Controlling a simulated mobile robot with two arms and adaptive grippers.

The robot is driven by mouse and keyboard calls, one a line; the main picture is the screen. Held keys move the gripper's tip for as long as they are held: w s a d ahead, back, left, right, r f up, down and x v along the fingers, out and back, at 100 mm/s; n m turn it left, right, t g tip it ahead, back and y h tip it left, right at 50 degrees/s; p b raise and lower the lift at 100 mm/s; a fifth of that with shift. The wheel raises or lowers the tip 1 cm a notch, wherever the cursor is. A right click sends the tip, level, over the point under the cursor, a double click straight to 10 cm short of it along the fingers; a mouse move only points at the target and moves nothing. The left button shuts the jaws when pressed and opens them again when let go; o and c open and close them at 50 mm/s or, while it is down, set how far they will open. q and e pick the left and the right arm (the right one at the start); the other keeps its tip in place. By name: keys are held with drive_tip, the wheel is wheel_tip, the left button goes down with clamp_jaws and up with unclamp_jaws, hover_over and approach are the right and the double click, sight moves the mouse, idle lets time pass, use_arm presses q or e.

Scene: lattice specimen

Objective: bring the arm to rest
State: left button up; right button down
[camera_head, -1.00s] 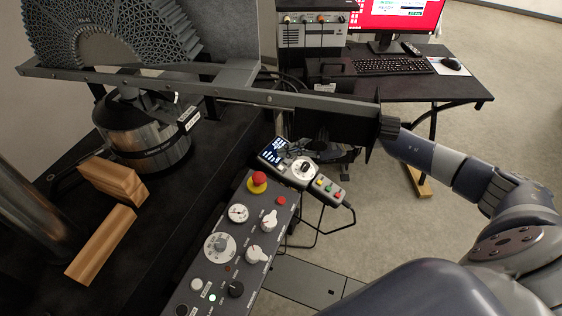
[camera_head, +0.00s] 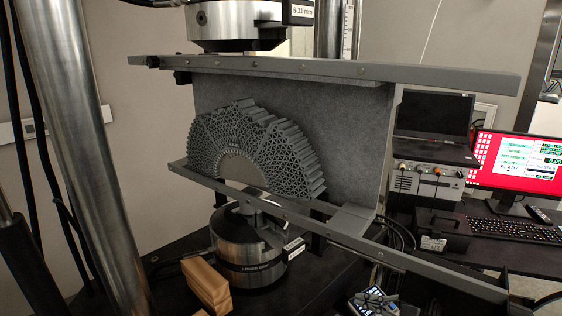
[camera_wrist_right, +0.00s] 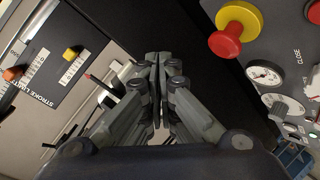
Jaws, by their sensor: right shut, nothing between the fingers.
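My right gripper (camera_wrist_right: 159,65) shows in the right wrist view with its fingers together and nothing between them. A dark panel lies behind its fingertips. To its right in that view is a control panel with a red and yellow emergency stop button (camera_wrist_right: 232,30), apart from the fingers. In the head view my right arm cannot be made out clearly. My left gripper is in neither current view. The fan-shaped grey lattice specimen (camera_head: 255,150) stands in the testing machine, between the upper beam (camera_head: 330,70) and the lower beam (camera_head: 330,228).
A wooden block (camera_head: 206,285) lies by the lower grip (camera_head: 245,262). A desk with a red monitor (camera_head: 518,165) and a keyboard (camera_head: 515,228) is at the right. A stroke-limit scale (camera_wrist_right: 62,68) is left of my right gripper.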

drive_tip(key=a+r+m+t+h, duration=0.2)
drive_tip(key=a+r+m+t, duration=0.2)
drive_tip(key=a+m+t, duration=0.1)
drive_tip(key=s+d+f+m+g+h, duration=0.4)
drive_tip(key=s+f+m+h, duration=0.7)
drive_tip(key=s, duration=0.4)
drive_tip(key=s+a+f+m+g+y, duration=0.1)
drive_tip(key=s+g, duration=0.3)
drive_tip(key=s, duration=0.5)
drive_tip(key=s+a+f+g+y, duration=0.2)
drive_tip(key=s+g, duration=0.1)
drive_tip(key=s, duration=0.5)
wheel_tip(320, 180, down, 27)
drive_tip(key=s+g, duration=0.1)
drive_tip(key=s, duration=0.1)
drive_tip(key=s+d+f+g, duration=0.1)
drive_tip(key=s+d+f, duration=0.2)
drive_tip(key=s+f, duration=1.2)
drive_tip(key=shift+s+g, duration=0.3)
drive_tip(key=shift+s, duration=0.05)
